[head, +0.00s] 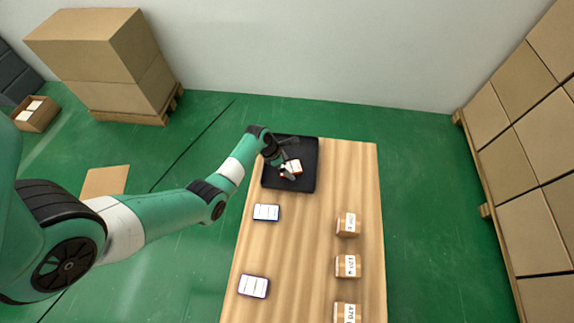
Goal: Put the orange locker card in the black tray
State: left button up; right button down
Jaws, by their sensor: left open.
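The black tray (309,152) lies at the far end of the wooden table. A small card (295,166) with a pale face and an orange edge is inside the tray, near its middle. It looks like the orange locker card, but it is small and partly covered by my gripper. My left gripper (286,172) is open over the tray, right beside the card. I cannot tell whether its fingers touch the card. My right gripper is not in view.
Two white cards with dark edges (266,212) (254,286) lie on the table's left side. Several small labelled cardboard boxes (346,266) line its right side. The table (305,240) is clear between them. Large carton stacks stand on the floor, left and right.

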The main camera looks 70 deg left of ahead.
pick_arm(q)
jog(key=shift+r, duration=0.25)
jog(key=p+v, duration=0.5)
jog(key=v, duration=0.6)
jog(key=shift+s+r+p, duration=0.15)
jog(key=shift+r+p, duration=0.2)
jog(key=shift+r, duration=0.05)
